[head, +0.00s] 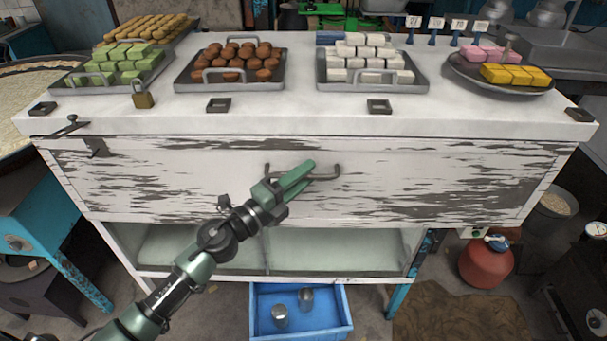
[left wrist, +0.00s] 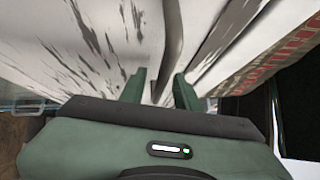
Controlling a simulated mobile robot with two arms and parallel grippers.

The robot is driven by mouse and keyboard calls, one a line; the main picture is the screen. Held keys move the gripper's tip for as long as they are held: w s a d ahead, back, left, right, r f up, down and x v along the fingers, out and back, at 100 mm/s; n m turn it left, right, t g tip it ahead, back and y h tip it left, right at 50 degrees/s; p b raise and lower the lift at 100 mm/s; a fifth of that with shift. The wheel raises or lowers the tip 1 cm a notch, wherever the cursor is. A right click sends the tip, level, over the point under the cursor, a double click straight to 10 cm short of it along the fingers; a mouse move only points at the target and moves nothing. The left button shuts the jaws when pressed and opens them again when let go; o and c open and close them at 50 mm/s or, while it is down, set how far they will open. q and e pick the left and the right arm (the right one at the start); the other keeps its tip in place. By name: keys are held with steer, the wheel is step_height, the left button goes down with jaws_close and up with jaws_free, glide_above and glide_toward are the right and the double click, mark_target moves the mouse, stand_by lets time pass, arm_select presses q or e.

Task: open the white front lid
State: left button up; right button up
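The white front lid (head: 190,185) is a wide panel with worn, peeling paint on the front of the counter, and it looks shut. A dark metal bar handle (head: 333,173) is fixed at its middle; it also shows in the left wrist view (left wrist: 173,45). My green left gripper (head: 302,177) is at the handle and covers part of it. In the left wrist view the two fingers (left wrist: 160,90) stand apart, with the handle bar between or just beyond their tips. Contact cannot be told. My right gripper is in neither view.
A latch (head: 70,127) is at the lid's upper left, and a brass padlock (head: 143,98) rests on the counter top (head: 300,115). Trays of sweets stand above. Below are a glass-fronted shelf (head: 340,250) and a blue crate (head: 300,328) with metal cups. A red jug (head: 487,263) stands right.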

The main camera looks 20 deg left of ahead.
arm_select(q)
jaws_close()
steer(key=shift+f, duration=0.1)
stand_by(1.2)
